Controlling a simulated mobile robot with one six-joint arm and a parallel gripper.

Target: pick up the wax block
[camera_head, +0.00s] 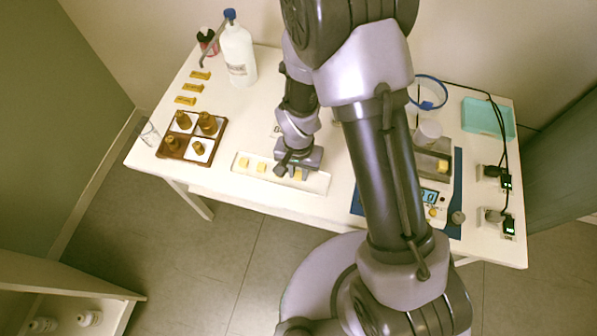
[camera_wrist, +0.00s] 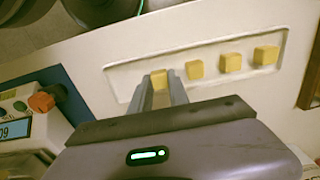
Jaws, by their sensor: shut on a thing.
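My gripper (camera_wrist: 160,86) is shut on a yellow wax block (camera_wrist: 160,77) at one end of a row in a long white tray (camera_wrist: 125,85). The two fingers stand on either side of the block. Whether it touches the tray floor is hard to tell. In the head view my gripper (camera_head: 296,171) is over the right part of the tray (camera_head: 316,184), with the held block (camera_head: 298,175) partly hidden by it. Other wax blocks sit in the row, including one right beside the fingers (camera_wrist: 194,69), a middle one (camera_wrist: 231,62) and a far one (camera_wrist: 266,54).
A scale (camera_head: 430,196) on a blue mat is at right, with a teal tray (camera_head: 488,119) behind.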

